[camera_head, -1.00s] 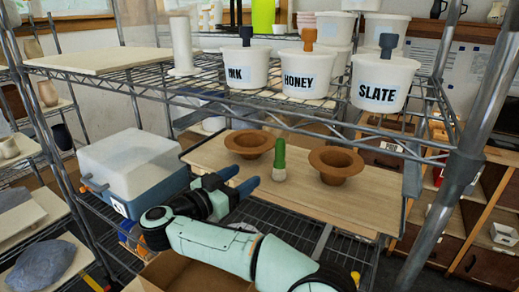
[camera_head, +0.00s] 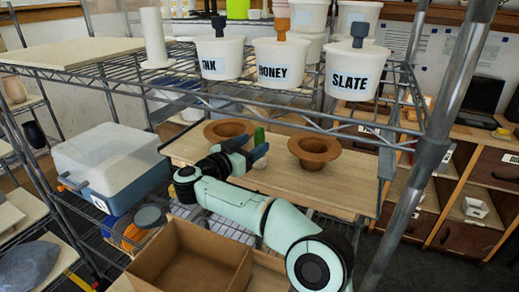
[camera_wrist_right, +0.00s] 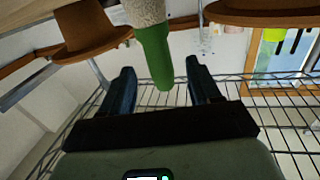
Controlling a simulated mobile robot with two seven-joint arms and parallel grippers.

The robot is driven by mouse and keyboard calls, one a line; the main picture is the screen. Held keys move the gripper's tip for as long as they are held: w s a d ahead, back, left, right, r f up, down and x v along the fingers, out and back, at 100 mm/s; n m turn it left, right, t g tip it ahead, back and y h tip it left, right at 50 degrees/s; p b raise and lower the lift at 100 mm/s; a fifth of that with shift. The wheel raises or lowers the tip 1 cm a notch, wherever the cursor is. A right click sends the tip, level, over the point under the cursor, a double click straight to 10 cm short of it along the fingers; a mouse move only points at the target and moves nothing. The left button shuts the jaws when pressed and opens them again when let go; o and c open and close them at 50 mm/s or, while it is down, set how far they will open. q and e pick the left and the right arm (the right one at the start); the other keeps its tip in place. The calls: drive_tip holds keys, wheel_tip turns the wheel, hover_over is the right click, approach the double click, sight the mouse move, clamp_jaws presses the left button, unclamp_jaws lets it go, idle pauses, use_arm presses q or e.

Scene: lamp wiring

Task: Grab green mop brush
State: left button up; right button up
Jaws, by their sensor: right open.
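The green mop brush (camera_head: 259,137) stands on the wooden board (camera_head: 345,188) of the lower shelf, between two brown hat-shaped pieces. My left gripper is not in view.
Brown hat-shaped pieces stand left (camera_head: 225,131) and right (camera_head: 314,151) of the brush. A blue-and-white cooler box (camera_head: 107,160) is at the left. A cardboard box (camera_head: 185,265) is below. The upper rack holds tubs labelled INK, HONEY and SLATE (camera_head: 352,75).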

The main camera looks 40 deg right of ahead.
drive_tip(key=shift+x, duration=0.8)
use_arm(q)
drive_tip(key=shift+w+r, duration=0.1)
use_arm(e)
drive_tip(key=shift+a, duration=0.1)
drive_tip(key=shift+c, duration=1.2)
drive_tip(key=c, duration=0.9)
drive_tip(key=shift+r, duration=0.1)
drive_tip(key=shift+r, duration=0.25)
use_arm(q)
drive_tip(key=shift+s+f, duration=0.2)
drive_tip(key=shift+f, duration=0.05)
use_arm(e)
drive_tip(key=r+v, duration=0.2)
drive_tip(key=v, duration=1.6)
drive_tip(key=shift+r, duration=0.35)
